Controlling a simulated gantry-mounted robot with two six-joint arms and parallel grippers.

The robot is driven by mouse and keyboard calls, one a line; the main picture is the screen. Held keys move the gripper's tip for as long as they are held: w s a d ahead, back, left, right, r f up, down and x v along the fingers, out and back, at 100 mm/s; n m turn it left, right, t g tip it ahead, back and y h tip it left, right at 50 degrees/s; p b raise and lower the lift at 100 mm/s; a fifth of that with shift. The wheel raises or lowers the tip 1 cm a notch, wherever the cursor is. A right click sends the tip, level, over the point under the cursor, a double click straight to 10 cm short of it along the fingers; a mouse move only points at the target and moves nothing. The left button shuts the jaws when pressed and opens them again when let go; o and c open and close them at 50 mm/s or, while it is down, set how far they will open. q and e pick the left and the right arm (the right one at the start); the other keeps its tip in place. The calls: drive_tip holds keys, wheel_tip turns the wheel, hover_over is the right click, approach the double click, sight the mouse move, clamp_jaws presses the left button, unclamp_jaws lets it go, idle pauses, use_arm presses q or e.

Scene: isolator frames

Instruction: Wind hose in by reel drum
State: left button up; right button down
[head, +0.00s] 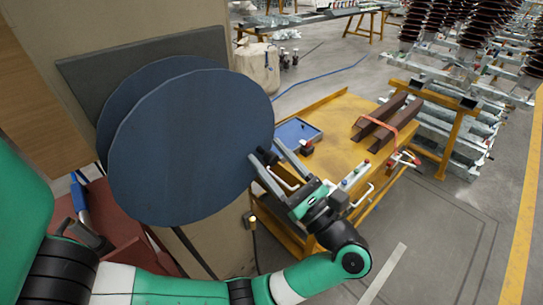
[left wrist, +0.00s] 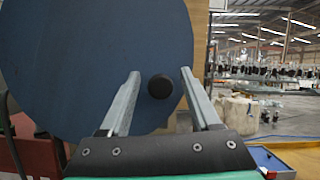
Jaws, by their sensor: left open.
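The reel drum (head: 190,150) stands upright at the left in the head view, with two large blue discs one behind the other. Its front disc (left wrist: 85,60) fills the left of the left wrist view. A round black knob (left wrist: 161,86) shows in front of that disc, near its right edge. My left gripper (head: 263,150) is open at the right edge of the drum. In the left wrist view its two fingers (left wrist: 160,74) stand on either side of the knob, with gaps visible. No hose is clearly seen on the drum. My right gripper is not in view.
A yellow workbench (head: 345,125) with a blue tray (head: 297,132) and brown beams (head: 385,122) stands right of the drum. A thin blue line (head: 325,77), perhaps hose, lies on the floor behind. A red surface (head: 110,215) is at lower left. Floor at lower right is clear.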

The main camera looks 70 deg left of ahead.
use_arm(q)
clamp_jaws()
idle(1.4)
